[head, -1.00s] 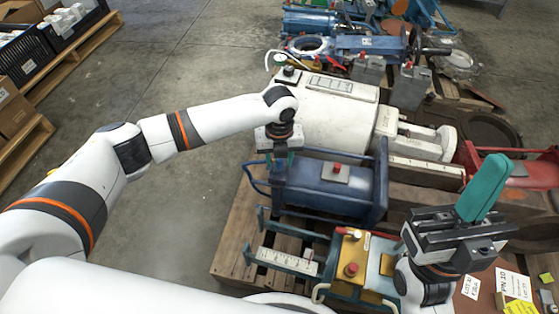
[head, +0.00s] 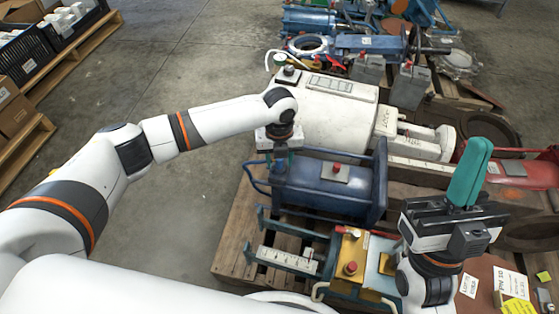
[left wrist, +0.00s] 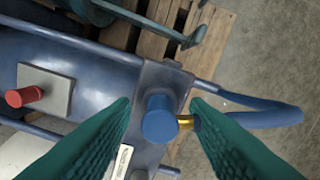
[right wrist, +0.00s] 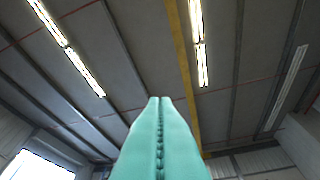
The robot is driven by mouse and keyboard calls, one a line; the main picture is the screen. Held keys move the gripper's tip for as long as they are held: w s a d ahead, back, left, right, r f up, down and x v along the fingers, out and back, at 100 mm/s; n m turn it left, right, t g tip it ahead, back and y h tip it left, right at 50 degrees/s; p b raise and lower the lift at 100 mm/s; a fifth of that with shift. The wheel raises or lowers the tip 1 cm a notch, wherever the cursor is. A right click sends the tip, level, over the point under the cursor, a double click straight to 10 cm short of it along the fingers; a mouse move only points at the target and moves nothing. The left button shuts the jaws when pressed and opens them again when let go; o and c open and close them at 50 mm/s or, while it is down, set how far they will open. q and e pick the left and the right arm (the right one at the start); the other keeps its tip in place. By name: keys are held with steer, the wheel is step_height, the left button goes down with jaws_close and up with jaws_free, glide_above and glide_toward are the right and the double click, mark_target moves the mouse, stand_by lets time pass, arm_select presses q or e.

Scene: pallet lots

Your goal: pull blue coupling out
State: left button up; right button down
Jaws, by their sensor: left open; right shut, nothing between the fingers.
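The blue coupling (left wrist: 160,120) is a short blue cylinder at the end of the blue machine (left wrist: 85,65). In the left wrist view a brass piece and a blue hose (left wrist: 265,117) run from its right side. My left gripper (left wrist: 163,110) is open, with one teal finger on each side of the coupling; I cannot tell whether they touch it. In the head view my left gripper (head: 280,167) is at the left end of the blue machine (head: 335,185) and hides the coupling. My right gripper (head: 469,172) is shut and empty, pointing up at the right.
A white tank unit (head: 325,110) stands behind the blue machine. A yellow-topped unit (head: 350,255) stands in front of it. The wooden pallet (head: 232,235) lies beneath. The concrete floor (head: 190,220) to the left is clear.

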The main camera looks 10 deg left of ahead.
arm_select(q)
steer(key=shift+c, duration=0.5)
jaws_close()
